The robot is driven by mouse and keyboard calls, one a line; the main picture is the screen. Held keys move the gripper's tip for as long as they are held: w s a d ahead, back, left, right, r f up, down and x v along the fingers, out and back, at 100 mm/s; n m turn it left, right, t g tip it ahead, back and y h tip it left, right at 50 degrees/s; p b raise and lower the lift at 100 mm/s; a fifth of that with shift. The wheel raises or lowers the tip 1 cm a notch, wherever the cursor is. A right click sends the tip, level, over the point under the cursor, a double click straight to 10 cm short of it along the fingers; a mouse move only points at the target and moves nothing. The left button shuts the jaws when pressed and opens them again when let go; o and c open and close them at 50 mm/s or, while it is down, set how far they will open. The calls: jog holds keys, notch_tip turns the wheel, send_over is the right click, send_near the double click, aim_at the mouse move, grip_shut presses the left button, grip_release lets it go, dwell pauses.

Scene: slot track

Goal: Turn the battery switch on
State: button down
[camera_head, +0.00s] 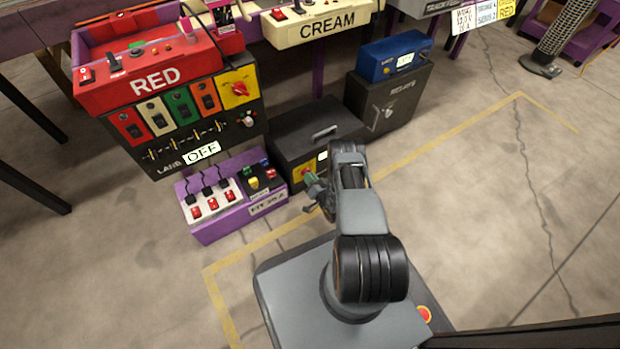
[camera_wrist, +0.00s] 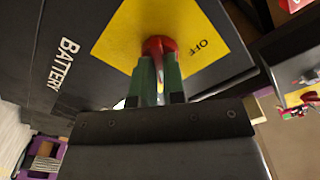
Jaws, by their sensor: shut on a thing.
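The battery box (camera_head: 300,135) is a dark box with a handle on top, standing on the floor. In the wrist view its face (camera_wrist: 90,55) carries the word BATTERY and a yellow plate (camera_wrist: 195,28) marked OFF. The red battery switch (camera_wrist: 158,44) sits on the plate, its knob partly hidden by my fingers. My gripper (camera_wrist: 160,80) has green fingers, one on either side of the lower part of the red knob, and is shut on it. In the head view my gripper (camera_head: 312,181) is at the box's front, where the switch is mostly hidden.
A purple box (camera_head: 215,229) with red rocker switches and plugs stands left of the battery box. A black panel with an OFF label (camera_head: 202,152) is behind it. A blue unit (camera_head: 370,68) sits on a dark box at the right.

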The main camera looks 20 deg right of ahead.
jog(key=shift+m, duration=1.2)
jog(key=c, duration=1.2)
grip_release()
